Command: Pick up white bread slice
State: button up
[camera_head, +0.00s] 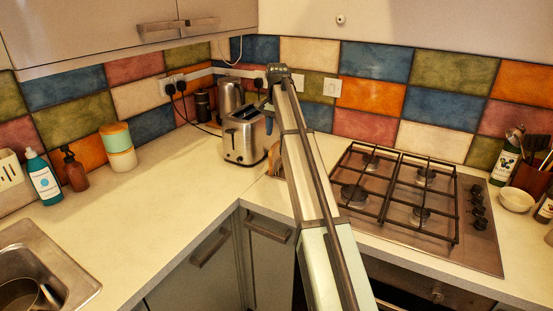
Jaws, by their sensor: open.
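I cannot make out a white bread slice for certain. A brown, rounded thing (274,160) stands on the counter just right of the toaster, mostly hidden behind my arm; I cannot tell whether it is bread or a board. The silver toaster (241,143) stands in the back corner, and I cannot see into its slots. My arm rises from the bottom middle to a dark joint in front of the back wall. My gripper's fingers do not show; the arm hides that area. A small dark part beside the arm, over the toaster's right end, is unclear.
A kettle (230,97) stands behind the toaster. A gas hob (408,207) fills the counter right of my arm. Bottles (45,180) and a stacked pot (120,147) stand at left, above the sink (62,262). The pale counter (165,200) left of the toaster is clear.

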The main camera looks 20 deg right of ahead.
aim_at(277, 143)
jog(key=shift+w+d+f, duration=0.1)
jog(key=shift+f, duration=3.75)
jog(key=c, duration=0.7)
jog(key=shift+o, duration=0.2)
jog(key=shift+r, duration=0.1)
